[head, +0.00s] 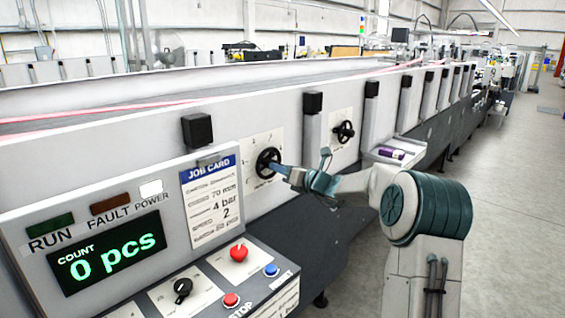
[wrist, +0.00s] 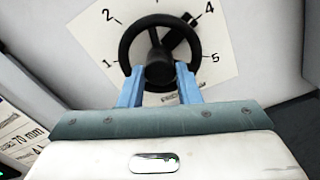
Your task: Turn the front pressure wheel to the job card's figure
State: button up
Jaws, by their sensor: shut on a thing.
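The near black handwheel (head: 268,162) is on a white dial plate on the machine's side. In the wrist view the wheel (wrist: 126,50) covers the middle of the dial (wrist: 225,45); figures 1, 2, 4 and 5 show, and the place between 2 and 4 is hidden. A black block on the wheel (wrist: 181,38) points up and right, a little short of the 4. My gripper (wrist: 160,68) has its blue fingers shut on the wheel's hub; it also shows in the head view (head: 281,169). The job card (head: 211,203) reads 70 mm, 4 bar and 2; its small labels are unclear.
A second handwheel (head: 344,132) is farther along the machine. A tray with a purple item (head: 391,152) juts out beyond it. The control panel below the card has a red knob (head: 239,252), a black knob (head: 183,289) and buttons. Open floor lies to the right.

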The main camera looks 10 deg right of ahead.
jog(key=shift+d+m+p, duration=0.1)
jog(key=shift+m+p, duration=0.3)
jog(key=shift+m, duration=0.2)
jog(key=o, duration=1)
jog(key=shift+d, duration=0.1)
jog(key=shift+c, duration=0.2)
jog(key=b+v, duration=0.2)
jog(key=v, duration=1.1)
jog(key=shift+s, duration=0.35)
jog(key=shift+d, duration=0.15)
